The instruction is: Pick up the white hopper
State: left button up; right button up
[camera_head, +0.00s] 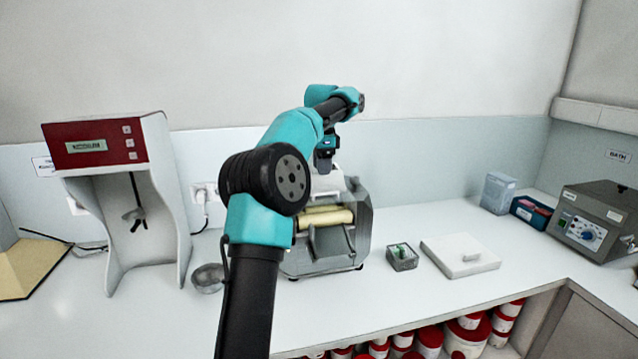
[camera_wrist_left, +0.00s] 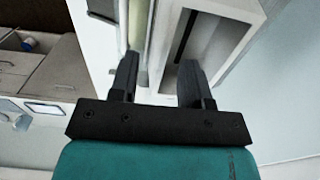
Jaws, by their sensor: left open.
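In the left wrist view the white hopper (camera_wrist_left: 228,38) shows as a pale box with a long dark slot. My left gripper (camera_head: 326,160) is above the hopper and points down at it. In the left wrist view my left gripper (camera_wrist_left: 160,85) is open, with one wall of the hopper seen between its fingers. I cannot tell whether a finger touches it. The mill's cream rollers (camera_head: 327,217) show below. My right gripper is in no view.
A red-topped mixer (camera_head: 95,147) and a small metal bowl (camera_head: 208,278) stand left of the mill. The front of the counter is clear.

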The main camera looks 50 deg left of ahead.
aim_at(322, 190)
pick_arm(q)
jog(key=shift+f, duration=2.55)
grip_shut()
